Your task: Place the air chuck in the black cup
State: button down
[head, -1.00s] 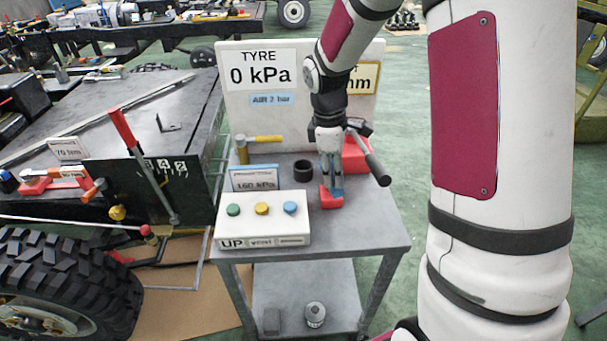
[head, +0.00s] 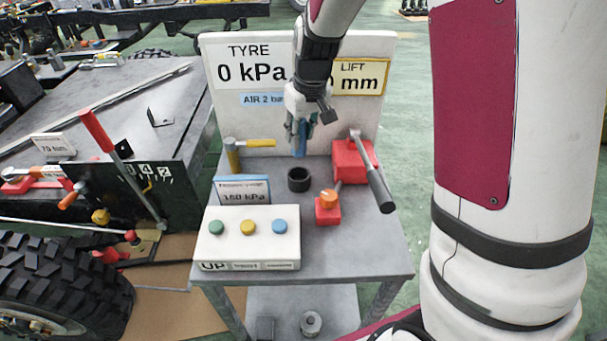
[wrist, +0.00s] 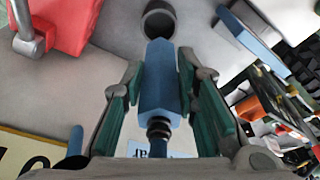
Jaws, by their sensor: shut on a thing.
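The air chuck is a blue, faceted piece (wrist: 159,85) with a dark ringed stem, clamped between my two teal-padded fingers. My gripper (head: 300,140) is shut on it and holds it above the small cart, with the blue part (head: 300,142) pointing down. The black cup (head: 299,180) stands upright on the cart top, a little below and in front of the chuck in the head view. In the wrist view the cup (wrist: 159,20) shows its open mouth just beyond the chuck's tip. The chuck looks apart from the cup.
A white box with coloured buttons (head: 248,240) and a pressure sign (head: 242,190) stand in front of the cup. A red block with an orange top (head: 327,208) and a red box with a lever (head: 352,160) are at right. The gauge board (head: 225,110) stands behind.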

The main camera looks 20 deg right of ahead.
aim_at(302, 156)
jog(key=shift+w+f, duration=0.2)
jog(key=shift+f, duration=0.1)
jog(key=x, duration=0.3)
jog(key=s+x, duration=0.1)
jog(key=x, duration=0.2)
jog(key=s+x, duration=0.1)
jog(key=x, duration=0.2)
jog(key=shift+d+f, duration=0.2)
jog(key=shift+d, duration=0.05)
jog(key=shift+f+b, duration=0.1)
jog(key=shift+b, duration=0.2)
jog(key=shift+w+f, duration=0.1)
jog(key=shift+f, duration=0.25)
jog(key=shift+f+b, duration=0.15)
jog(key=shift+b, duration=0.2)
jog(key=c, duration=1.2)
grip_release()
jog(key=shift+c, duration=0.2)
